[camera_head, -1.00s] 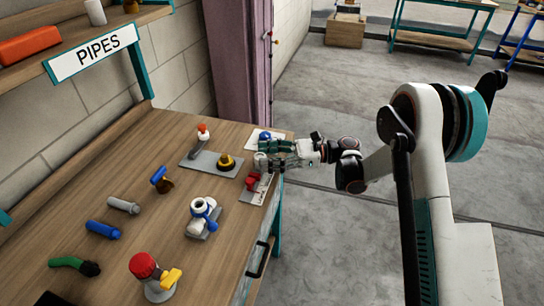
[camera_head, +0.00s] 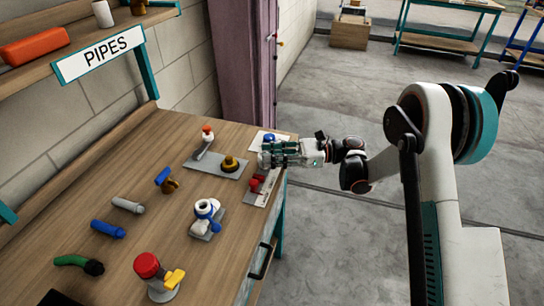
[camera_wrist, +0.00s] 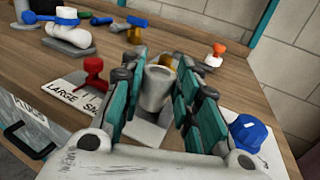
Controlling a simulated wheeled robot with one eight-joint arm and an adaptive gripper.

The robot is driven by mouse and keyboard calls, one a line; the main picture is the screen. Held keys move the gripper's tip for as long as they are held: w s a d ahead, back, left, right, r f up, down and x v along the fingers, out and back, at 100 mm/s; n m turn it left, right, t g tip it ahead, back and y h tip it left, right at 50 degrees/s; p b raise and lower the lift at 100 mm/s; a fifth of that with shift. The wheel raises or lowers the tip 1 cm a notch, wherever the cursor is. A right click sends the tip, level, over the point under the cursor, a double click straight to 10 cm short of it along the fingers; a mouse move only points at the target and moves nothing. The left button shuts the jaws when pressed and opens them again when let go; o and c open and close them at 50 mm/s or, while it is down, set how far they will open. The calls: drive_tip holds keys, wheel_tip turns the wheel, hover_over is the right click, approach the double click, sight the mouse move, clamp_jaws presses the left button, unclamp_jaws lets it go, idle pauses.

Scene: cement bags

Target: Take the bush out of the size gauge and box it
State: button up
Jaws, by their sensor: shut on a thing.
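My gripper (camera_head: 268,155) is over the table's right edge, in the head view. In the wrist view its teal fingers (camera_wrist: 158,92) are closed on both sides of a pale grey cylinder, which I take as the bush (camera_wrist: 156,90). The bush stands about upright between them. No box is clearly recognisable.
A sheet marked LARGE (camera_wrist: 62,112) has a red part (camera_wrist: 93,78) on it. A blue part (camera_wrist: 247,133) stands right of my fingers in the wrist view. A blue-and-white fitting (camera_head: 205,217) and a red-topped valve (camera_head: 148,267) stand nearer. Open floor lies right of the table.

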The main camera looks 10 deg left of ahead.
drive_tip(key=shift+r+p, duration=0.85)
drive_tip(key=shift+r, duration=1.55)
drive_tip(key=w+d+r+m+t+h, duration=0.45)
drive_tip(key=w+d+m+t, duration=0.8)
drive_tip(key=t, duration=0.45)
drive_tip(key=d+r+m+t+h, duration=0.1)
drive_tip(key=d+m+t+h, duration=0.2)
drive_tip(key=d+h, duration=0.3)
drive_tip(key=s+d+r+m+t+h, duration=0.1)
drive_tip(key=d+m+h, duration=0.5)
drive_tip(key=d, duration=1)
drive_tip(key=shift+d+r+t+h, duration=0.3)
drive_tip(key=shift+r+t, duration=0.3)
drive_tip(key=shift+t, duration=0.5)
